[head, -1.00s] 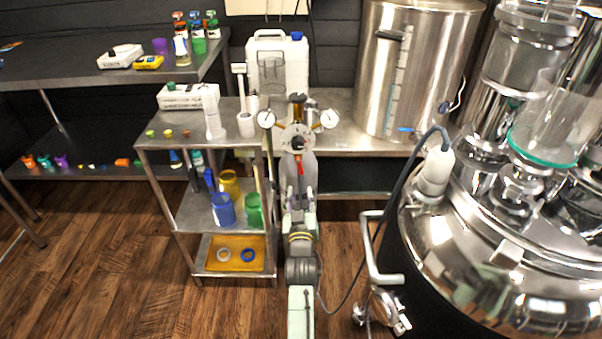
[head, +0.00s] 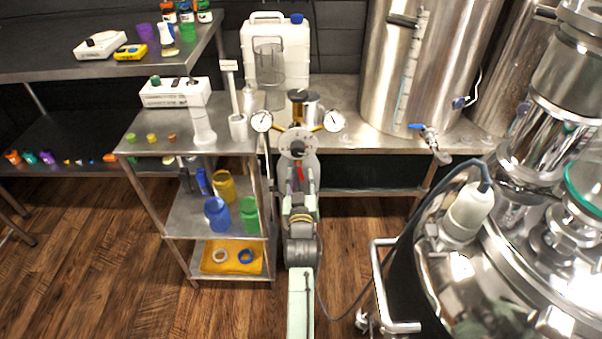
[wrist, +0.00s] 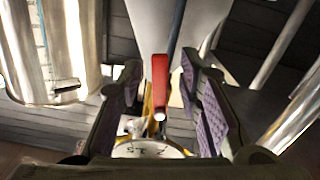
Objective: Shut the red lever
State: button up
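The red lever (head: 300,173) hangs below the round valve body (head: 298,145), which carries two dial gauges. It also shows in the wrist view (wrist: 160,84), upright in the picture with its end toward me. My gripper (head: 300,192) is just below and in front of the lever. In the wrist view my gripper (wrist: 161,76) is open, with one purple-padded finger on each side of the lever. Gaps show between the lever and both fingers. My gripper partly hides the lever's lower end in the head view.
A left gauge (head: 262,121) and right gauge (head: 334,121) flank the valve. A grey cylinder (head: 312,163) stands behind my arm. A steel shelf cart (head: 140,140) is close on the left. A shiny vessel (head: 470,290) and its handle (head: 381,290) crowd the right.

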jog(key=shift+s, duration=0.1)
grip_shut()
dwell(0.7)
jog(key=shift+d+r+n+b, duration=0.65)
jog(key=shift+n+b, duration=0.45)
jog(key=shift+n, duration=1.55)
jog(key=shift+d+r+n+b, duration=0.45)
jog(key=shift+r+n+b, duration=0.5)
jog(key=shift+n, duration=1.65)
jog(key=shift+d+r+n+b, duration=0.55)
jog(key=shift+n+b, duration=0.7)
jog(key=shift+n, duration=1.4)
jog(key=shift+r, duration=0.1)
grip_release()
